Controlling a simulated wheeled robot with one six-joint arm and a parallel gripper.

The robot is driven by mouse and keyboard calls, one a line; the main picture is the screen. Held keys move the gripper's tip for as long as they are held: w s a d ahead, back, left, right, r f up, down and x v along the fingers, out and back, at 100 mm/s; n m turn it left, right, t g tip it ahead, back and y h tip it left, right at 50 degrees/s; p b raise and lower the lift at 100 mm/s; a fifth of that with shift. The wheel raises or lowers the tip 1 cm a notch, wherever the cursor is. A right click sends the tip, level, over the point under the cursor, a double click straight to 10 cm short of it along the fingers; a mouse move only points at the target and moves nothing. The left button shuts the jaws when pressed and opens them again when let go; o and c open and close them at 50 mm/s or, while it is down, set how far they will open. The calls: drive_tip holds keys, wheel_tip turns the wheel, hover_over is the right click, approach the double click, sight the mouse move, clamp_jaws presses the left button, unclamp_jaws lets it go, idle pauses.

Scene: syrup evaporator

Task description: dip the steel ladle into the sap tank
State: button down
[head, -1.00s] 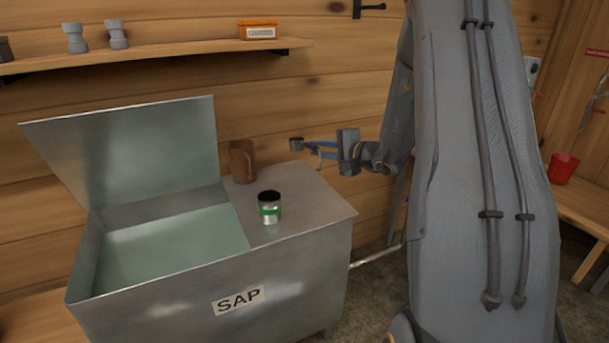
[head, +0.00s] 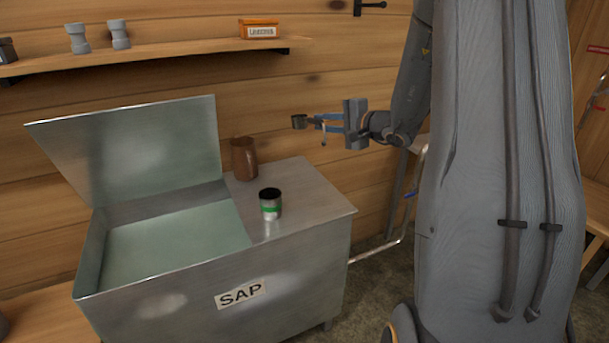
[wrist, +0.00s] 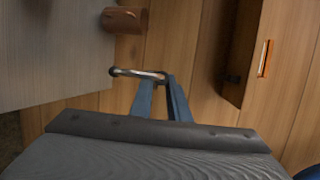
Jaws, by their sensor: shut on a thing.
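The steel sap tank (head: 293,287) stands at the left in the head view, marked SAP. Its lid (head: 130,150) is raised, and pale liquid (head: 165,255) shows in the open left part. My gripper (head: 318,123) is behind and right of the tank, above its top, with blue fingers pointing left. It is shut on the steel ladle, whose small dark cup (head: 299,121) sticks out left of the fingertips. In the wrist view the ladle (wrist: 135,73) lies across the tips of my gripper (wrist: 160,82); part of it is hidden by the fingers.
A brown mug (head: 244,160) and a dark-topped can with a green band (head: 270,204) stand on the tank's closed right top (head: 305,195). A wall shelf (head: 165,53) above holds an orange box (head: 259,29) and grey pieces. The air above the open part is clear.

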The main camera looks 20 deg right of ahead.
drive_tip(key=s+p, duration=1.2)
drive_tip(key=s, duration=2)
drive_tip(key=shift+s+a, duration=0.2)
drive_tip(key=shift+a, duration=0.15)
drive_tip(key=shift+f, duration=0.15)
wheel_tip(320, 180, down, 26)
drive_tip(key=n+g+y+b, duration=0.7)
drive_tip(key=n+y+b, duration=0.4)
drive_tip(key=b, duration=1.3)
drive_tip(key=y, duration=0.2)
drive_tip(key=shift+n+g+y, duration=0.3)
drive_tip(key=shift+n, duration=0.1)
